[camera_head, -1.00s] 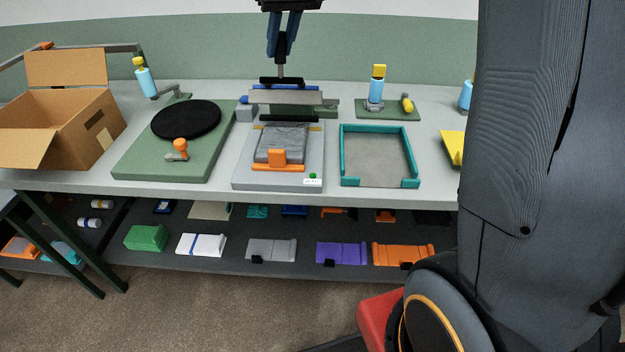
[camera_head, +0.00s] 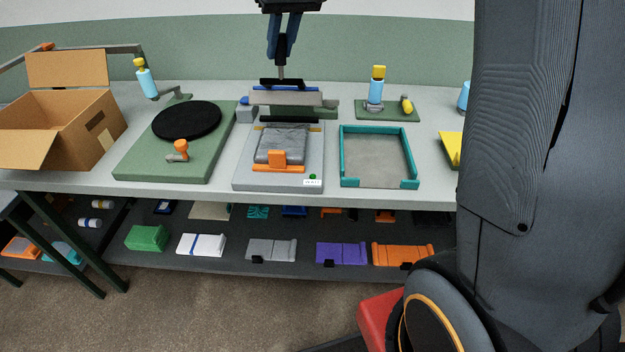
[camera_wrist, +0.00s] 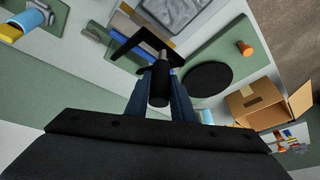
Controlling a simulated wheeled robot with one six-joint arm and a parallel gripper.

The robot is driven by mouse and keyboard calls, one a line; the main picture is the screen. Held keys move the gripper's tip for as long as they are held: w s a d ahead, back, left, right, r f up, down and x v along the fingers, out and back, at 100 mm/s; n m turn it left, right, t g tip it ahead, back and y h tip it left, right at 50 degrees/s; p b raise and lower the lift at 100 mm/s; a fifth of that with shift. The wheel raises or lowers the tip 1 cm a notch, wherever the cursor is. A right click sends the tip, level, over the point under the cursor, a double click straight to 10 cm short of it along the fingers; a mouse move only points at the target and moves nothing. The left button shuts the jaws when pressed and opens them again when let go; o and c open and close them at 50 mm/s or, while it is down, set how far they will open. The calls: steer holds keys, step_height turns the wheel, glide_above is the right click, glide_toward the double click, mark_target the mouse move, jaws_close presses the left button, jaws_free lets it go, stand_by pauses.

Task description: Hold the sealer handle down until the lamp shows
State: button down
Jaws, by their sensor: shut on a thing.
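The sealer (camera_head: 245,180) stands mid-table, with a grey base and a grey upper bar (camera_head: 287,98) at its back. A grey packet (camera_head: 283,143) lies on it behind an orange stop (camera_head: 277,160). A small green dot, perhaps the lamp (camera_head: 313,176), shows above a white label at the front right. My gripper (camera_head: 282,50) is above the back of the sealer, its blue fingers shut on the black upright handle (camera_head: 281,57). The handle's rod runs down to a black crossbar (camera_head: 282,81) just above the upper bar. The wrist view shows the handle (camera_wrist: 160,85) between my fingers.
To the left are a green board (camera_head: 133,165) with a black disc and an open carton (camera_head: 85,126). To the right are a teal-rimmed tray (camera_head: 415,160) and a green stand with a blue bottle (camera_head: 375,90). A shelf below holds several coloured items.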

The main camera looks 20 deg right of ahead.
steer(key=c, duration=1.8)
jaws_free()
steer(key=shift+c, duration=0.2)
steer(key=shift+d, duration=0.1)
steer(key=shift+s+d, duration=0.25)
steer(key=shift+d, duration=0.45)
steer(key=o, duration=1.4)
steer(key=d, duration=0.1)
steer(key=s+d, duration=0.1)
steer(key=d, duration=0.2)
steer(key=shift+s+d, duration=0.15)
steer(key=shift+s, duration=0.15)
steer(key=shift+o, duration=0.7)
steer(key=shift+r, duration=0.1)
steer(key=c, duration=0.6)
steer(key=shift+o, duration=0.3)
steer(key=shift+o, duration=0.6)
steer(key=shift+w, duration=0.1)
